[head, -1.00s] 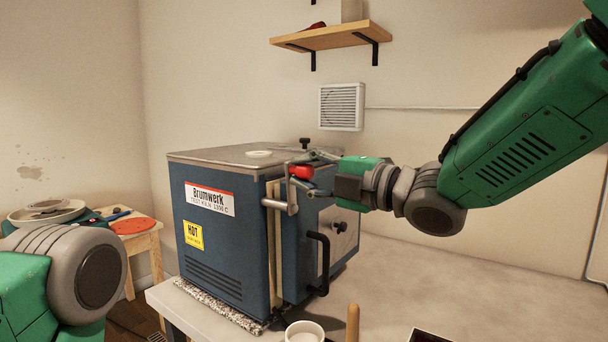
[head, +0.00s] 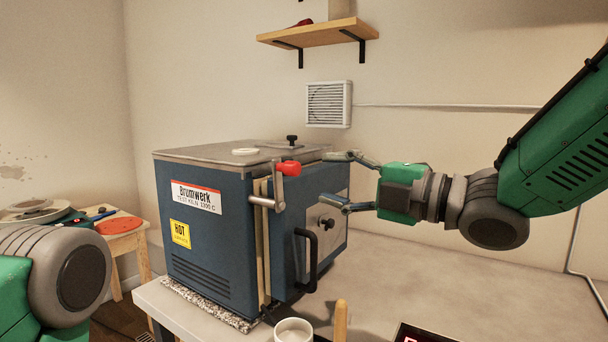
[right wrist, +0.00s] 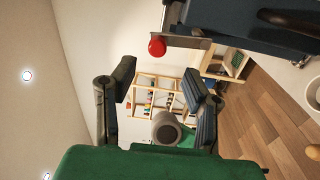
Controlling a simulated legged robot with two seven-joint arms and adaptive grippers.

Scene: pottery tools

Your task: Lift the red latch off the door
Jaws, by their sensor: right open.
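The red latch has a red knob (head: 288,168) on an upright metal lever (head: 279,190), joined to a short bar at the front edge of the blue kiln (head: 215,235). The kiln door (head: 318,210), with a black handle (head: 306,260), is on its right side. My right gripper (head: 332,180) is open and empty, to the right of the knob and apart from it. In the right wrist view the knob (right wrist: 157,48) shows just beyond the open fingertips (right wrist: 158,82). Only a rounded part of my left arm shows; its gripper is out of view.
A white cup (head: 293,330) and a wooden handle (head: 341,320) stand at the table's front. A small stool (head: 125,245) is at the left, and a wall shelf (head: 318,33) hangs above.

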